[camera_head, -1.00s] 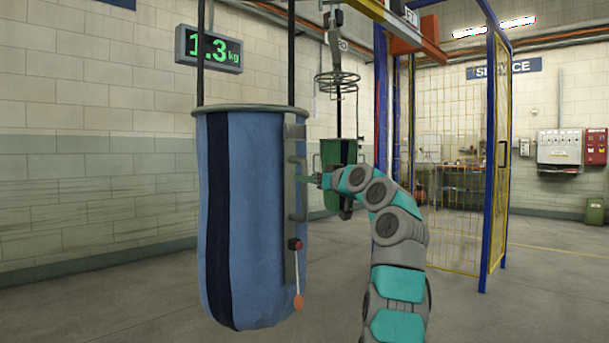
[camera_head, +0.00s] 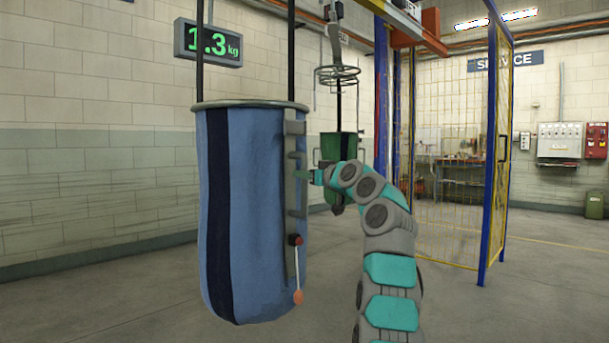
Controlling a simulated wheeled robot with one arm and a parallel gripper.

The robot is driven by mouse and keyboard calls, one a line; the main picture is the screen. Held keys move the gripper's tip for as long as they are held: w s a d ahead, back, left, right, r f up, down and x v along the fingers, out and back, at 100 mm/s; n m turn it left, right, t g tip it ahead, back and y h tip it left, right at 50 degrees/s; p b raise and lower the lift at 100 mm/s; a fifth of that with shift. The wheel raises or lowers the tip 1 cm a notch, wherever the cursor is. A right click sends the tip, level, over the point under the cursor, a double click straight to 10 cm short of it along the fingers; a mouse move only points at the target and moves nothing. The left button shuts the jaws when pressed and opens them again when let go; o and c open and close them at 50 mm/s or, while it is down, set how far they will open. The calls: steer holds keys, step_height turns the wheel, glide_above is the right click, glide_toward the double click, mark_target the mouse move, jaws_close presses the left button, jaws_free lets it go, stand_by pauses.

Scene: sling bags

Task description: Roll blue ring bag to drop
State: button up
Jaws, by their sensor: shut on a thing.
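The blue bag (camera_head: 262,210) hangs upright at centre left, with a dark vertical stripe and a grey ring around its top. Two dark straps hold it from above. A grey plate with handles (camera_head: 292,165) runs down its right side. Below that are a red-topped lever and an orange knob (camera_head: 298,297). My gripper (camera_head: 303,176) reaches in from the right and is shut on the handle at the bag's side. The fingertips are small and partly lost against the handle.
A green bag (camera_head: 337,147) hangs behind my wrist, under a wire ring. A blue post and yellow mesh cage (camera_head: 455,150) stand at right. Open floor lies at lower right.

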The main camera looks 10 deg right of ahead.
jaws_close()
stand_by(0.9)
